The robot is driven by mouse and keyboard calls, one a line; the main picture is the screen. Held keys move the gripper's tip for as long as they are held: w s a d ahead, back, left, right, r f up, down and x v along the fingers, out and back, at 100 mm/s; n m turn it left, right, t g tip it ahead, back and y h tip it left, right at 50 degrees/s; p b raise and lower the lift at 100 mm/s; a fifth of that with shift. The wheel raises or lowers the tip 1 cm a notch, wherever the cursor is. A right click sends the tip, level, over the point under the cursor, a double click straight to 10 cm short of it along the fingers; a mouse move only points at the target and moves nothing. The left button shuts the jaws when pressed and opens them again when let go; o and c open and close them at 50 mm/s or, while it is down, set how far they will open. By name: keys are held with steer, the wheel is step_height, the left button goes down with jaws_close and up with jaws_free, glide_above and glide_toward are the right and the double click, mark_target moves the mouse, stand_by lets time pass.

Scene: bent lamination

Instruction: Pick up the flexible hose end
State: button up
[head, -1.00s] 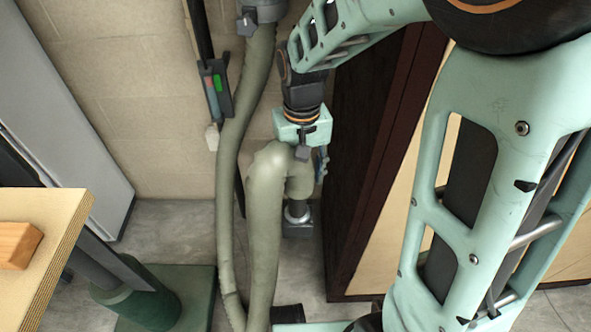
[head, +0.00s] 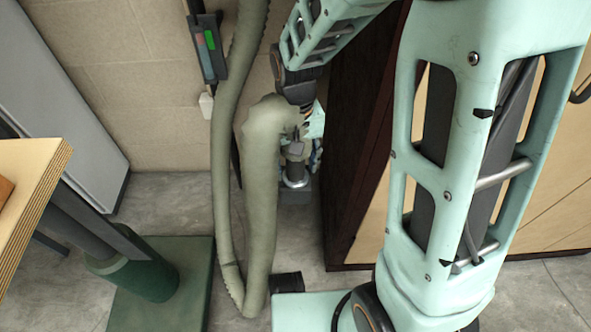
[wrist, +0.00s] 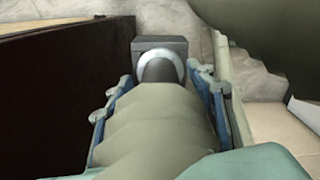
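The grey-green flexible hose (head: 262,190) arches over and comes down to its end (head: 295,172), a dark nozzle with a pale metal collar and a dark block at the bottom. In the wrist view the ribbed hose (wrist: 160,125) runs up to this collar and block (wrist: 160,48). My gripper (wrist: 162,88) has its blue fingers on either side of the hose, just short of the collar. The fingers look spread, and I see no clear squeeze on the hose. In the head view my gripper (head: 306,155) is partly hidden behind the hose and its end.
A dark brown cabinet side (head: 350,130) stands close on the right of my gripper. A wall with a hanging device (head: 209,50) is behind. A green base plate (head: 190,270) and a wooden table edge (head: 40,180) are at left. Grey floor lies around.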

steer(key=c, duration=1.1)
steer(key=shift+o, duration=0.2)
steer(key=shift+r, duration=0.1)
step_height(320, 180, up, 10)
steer(key=p, duration=0.4)
steer(key=o, duration=0.4)
steer(key=c, duration=0.3)
steer(key=shift+c, duration=0.2)
steer(key=shift+w+d, duration=0.1)
